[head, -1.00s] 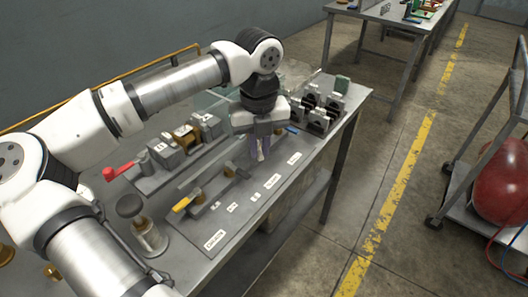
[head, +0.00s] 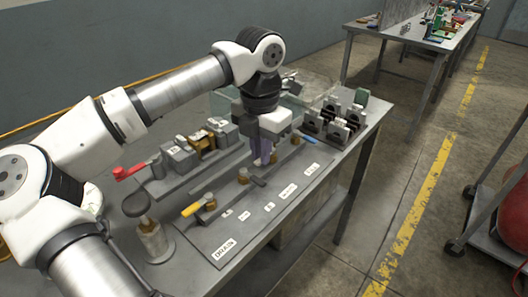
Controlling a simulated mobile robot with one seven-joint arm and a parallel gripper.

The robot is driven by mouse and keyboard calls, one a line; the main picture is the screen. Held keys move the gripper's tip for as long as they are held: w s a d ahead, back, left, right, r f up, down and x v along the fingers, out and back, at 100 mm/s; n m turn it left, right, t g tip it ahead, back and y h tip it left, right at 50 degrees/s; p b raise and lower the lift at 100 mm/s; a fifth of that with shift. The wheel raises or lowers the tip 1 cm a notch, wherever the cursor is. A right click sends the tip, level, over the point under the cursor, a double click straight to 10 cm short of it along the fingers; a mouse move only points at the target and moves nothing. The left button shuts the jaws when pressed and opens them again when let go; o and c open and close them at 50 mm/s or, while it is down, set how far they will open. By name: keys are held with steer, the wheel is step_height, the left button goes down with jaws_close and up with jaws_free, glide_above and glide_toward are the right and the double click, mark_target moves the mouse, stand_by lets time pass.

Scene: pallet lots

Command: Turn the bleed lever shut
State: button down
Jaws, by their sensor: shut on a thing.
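A grey board on the bench carries a row of small levers on brass-coloured bases with white labels along its front. A yellow-handled lever (head: 198,206) is at the near end, by a label (head: 224,250) that seems to read "DRAIN". A dark lever (head: 251,179) is farther along. A blue-handled lever (head: 306,139) is toward the far end. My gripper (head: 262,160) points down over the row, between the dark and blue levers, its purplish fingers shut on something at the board. The gripped part is mostly hidden, and the other labels are too small to read, so I cannot tell which is the bleed lever.
A red-handled valve (head: 130,172) and grey blocks (head: 179,158) stand behind the board. Black-and-grey clamps (head: 335,120) fill the far end. A red tank on a cart (head: 508,225) stands across the clear aisle.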

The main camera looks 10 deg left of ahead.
steer(key=shift+w+a+m, duration=0.1)
steer(key=shift+a+m, duration=0.05)
steer(key=shift+m, duration=0.35)
steer(key=c, duration=1.5)
jaws_free()
steer(key=shift+o, duration=0.2)
step_height(320, 180, up, 14)
